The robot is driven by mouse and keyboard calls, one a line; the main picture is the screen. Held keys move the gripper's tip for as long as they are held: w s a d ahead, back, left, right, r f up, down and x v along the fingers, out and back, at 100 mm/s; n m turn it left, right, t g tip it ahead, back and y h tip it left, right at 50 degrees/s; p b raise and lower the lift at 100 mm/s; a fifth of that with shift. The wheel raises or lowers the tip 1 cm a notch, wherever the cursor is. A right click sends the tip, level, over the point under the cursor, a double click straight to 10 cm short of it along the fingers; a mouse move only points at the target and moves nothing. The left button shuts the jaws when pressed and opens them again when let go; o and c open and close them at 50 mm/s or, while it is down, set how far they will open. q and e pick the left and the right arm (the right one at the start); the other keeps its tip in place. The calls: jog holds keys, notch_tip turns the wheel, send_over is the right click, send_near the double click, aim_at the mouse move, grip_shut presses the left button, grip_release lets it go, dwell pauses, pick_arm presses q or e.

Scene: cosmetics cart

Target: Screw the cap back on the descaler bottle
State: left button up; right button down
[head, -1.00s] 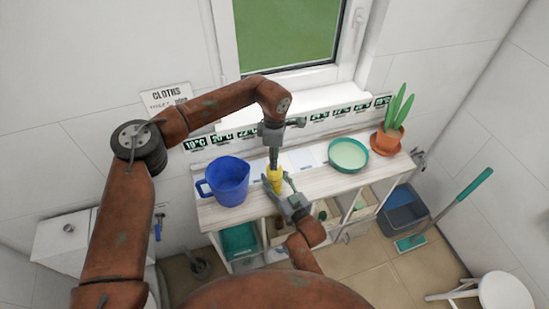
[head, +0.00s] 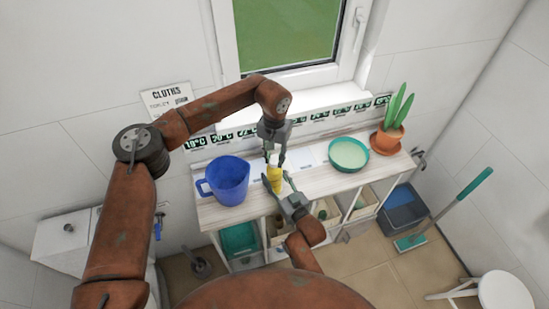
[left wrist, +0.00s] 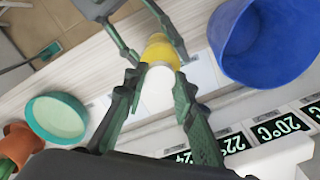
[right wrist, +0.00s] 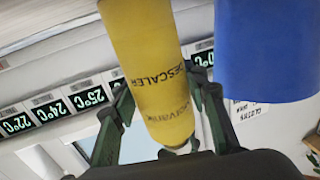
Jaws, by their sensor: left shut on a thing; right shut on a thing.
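The yellow descaler bottle (head: 275,180) stands upright over the front of the shelf top, between the blue jug and the green bowl. My right gripper (head: 278,181) is shut around its body from the front; the right wrist view shows its label (right wrist: 160,75) between the fingers. My left gripper (head: 275,160) points down from above, shut on the white cap (left wrist: 157,92). In the left wrist view the cap lines up with the yellow bottle top (left wrist: 160,52). Whether the cap touches the bottle or sits on its thread cannot be told.
The blue jug (head: 229,182) stands close to the left of the bottle. The green bowl (head: 348,154) and potted plant (head: 388,138) are to the right. Temperature labels (head: 222,139) line the back edge. The shelf top (head: 315,182) is clear between bottle and bowl.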

pick_arm(q)
jog(key=shift+w+m, duration=0.1)
jog(key=shift+m, duration=0.9)
jog(key=o, duration=0.7)
jog(key=shift+o, duration=0.2)
jog(key=shift+r, duration=2.25)
jog(key=shift+c, duration=0.4)
